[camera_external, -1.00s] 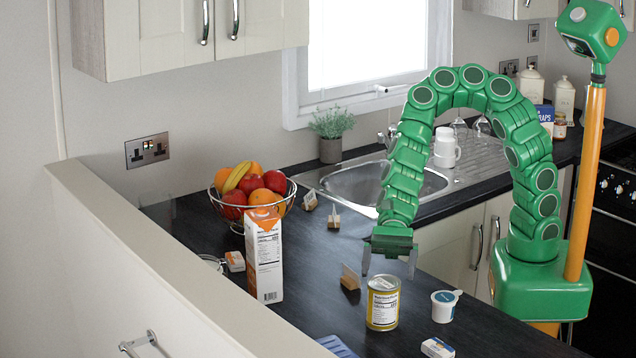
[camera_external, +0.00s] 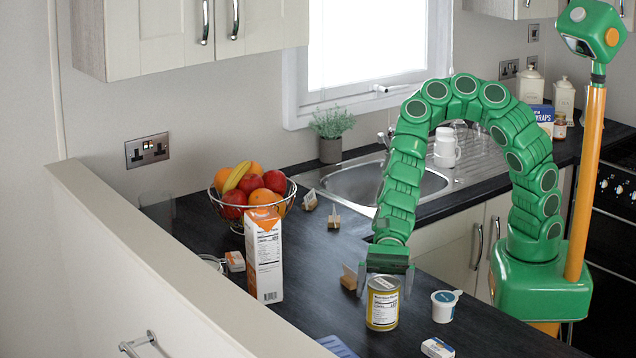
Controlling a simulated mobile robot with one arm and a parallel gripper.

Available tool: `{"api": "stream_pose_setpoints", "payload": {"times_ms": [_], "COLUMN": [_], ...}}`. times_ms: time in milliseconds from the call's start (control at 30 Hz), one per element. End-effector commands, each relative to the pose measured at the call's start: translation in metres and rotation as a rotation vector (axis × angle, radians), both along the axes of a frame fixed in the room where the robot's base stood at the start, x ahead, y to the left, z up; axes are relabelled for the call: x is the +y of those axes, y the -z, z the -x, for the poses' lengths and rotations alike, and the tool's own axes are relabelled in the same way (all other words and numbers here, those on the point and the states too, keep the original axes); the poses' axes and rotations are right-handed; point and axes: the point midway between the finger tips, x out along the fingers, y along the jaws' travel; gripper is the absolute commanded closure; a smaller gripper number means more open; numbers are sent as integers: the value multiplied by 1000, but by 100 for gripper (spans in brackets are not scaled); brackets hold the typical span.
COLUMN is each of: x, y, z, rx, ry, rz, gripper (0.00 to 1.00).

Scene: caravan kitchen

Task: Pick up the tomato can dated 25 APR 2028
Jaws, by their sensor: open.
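A tin can (camera_external: 382,308) with a yellow and white label stands upright on the dark worktop in the front middle. A nutrition panel faces the camera; no date can be read on it. My gripper (camera_external: 385,282) is open and points down at the can, with its fingers to the left and right of the can's upper part. I cannot tell whether the fingers touch the can or stand just behind it.
A small wooden card holder (camera_external: 349,278) stands close left of the can. A white tub (camera_external: 444,306) stands to its right, and a small box (camera_external: 437,347) lies in front. A carton (camera_external: 265,255) and fruit bowl (camera_external: 250,200) stand left. The sink (camera_external: 350,183) is behind.

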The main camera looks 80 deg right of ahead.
Motion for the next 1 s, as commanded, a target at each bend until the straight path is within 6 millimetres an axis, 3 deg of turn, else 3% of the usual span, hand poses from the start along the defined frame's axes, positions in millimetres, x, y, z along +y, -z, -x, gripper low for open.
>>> {"api": "stream_pose_setpoints", "payload": {"times_ms": [267,700,1000], "x": [2,1,1], "y": [1,1,-1], "z": [0,0,-1], "rx": [0,0,-1], "ry": [1,1,1], "rz": [1,1,0], "gripper": [0,64,67]}}
